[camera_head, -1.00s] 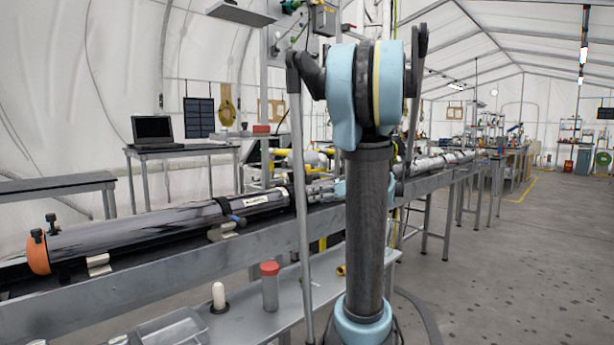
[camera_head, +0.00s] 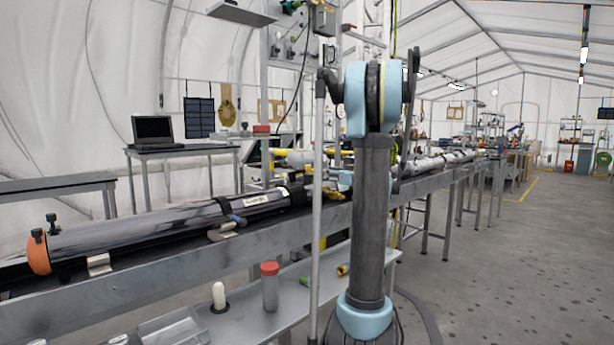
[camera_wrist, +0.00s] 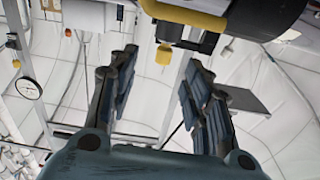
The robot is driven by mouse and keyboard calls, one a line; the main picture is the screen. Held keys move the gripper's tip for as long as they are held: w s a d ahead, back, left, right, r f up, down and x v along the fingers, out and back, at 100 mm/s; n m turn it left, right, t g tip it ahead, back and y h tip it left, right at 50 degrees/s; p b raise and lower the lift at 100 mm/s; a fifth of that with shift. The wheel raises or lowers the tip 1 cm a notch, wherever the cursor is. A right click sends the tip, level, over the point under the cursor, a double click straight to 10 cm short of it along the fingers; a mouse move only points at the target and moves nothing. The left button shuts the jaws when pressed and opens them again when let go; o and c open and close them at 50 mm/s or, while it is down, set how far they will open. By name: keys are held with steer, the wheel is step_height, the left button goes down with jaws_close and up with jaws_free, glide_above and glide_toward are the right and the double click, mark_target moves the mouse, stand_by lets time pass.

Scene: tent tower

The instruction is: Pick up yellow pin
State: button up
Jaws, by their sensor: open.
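In the wrist view, a small yellow piece (camera_wrist: 163,55), which looks like the yellow pin, hangs below a dark part with a yellow bar (camera_wrist: 185,15). My gripper (camera_wrist: 158,65) is open, with its two dark fingers on either side of the yellow piece in the picture. Nothing is seen held between them. I cannot tell how far beyond the fingertips the piece is. In the head view my gripper is mostly hidden behind my arm, near the right end of the long dark tube (camera_head: 150,232).
The tube lies on a long metal bench (camera_head: 150,278). A lower shelf (camera_head: 245,325) carries a red-capped container (camera_head: 270,287), a white-topped peg (camera_head: 219,296) and a yellow-and-black piece (camera_head: 343,269). A laptop (camera_head: 153,131) stands on a table behind. Open floor lies at the right.

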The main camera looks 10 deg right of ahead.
mark_target(311, 175)
steer(key=shift+s+a+r+x, duration=0.1)
steer(key=shift+r+x, duration=0.05)
steer(key=shift+x, duration=1.45)
steer(key=shift+s+a+r+x, duration=0.1)
steer(key=shift+a+x, duration=0.05)
steer(key=shift+x, duration=1.45)
steer(key=shift+s+a+r+x, duration=0.1)
steer(key=shift+r+x, duration=0.05)
steer(key=shift+x, duration=1.4)
steer(key=shift+c, duration=0.5)
jaws_close()
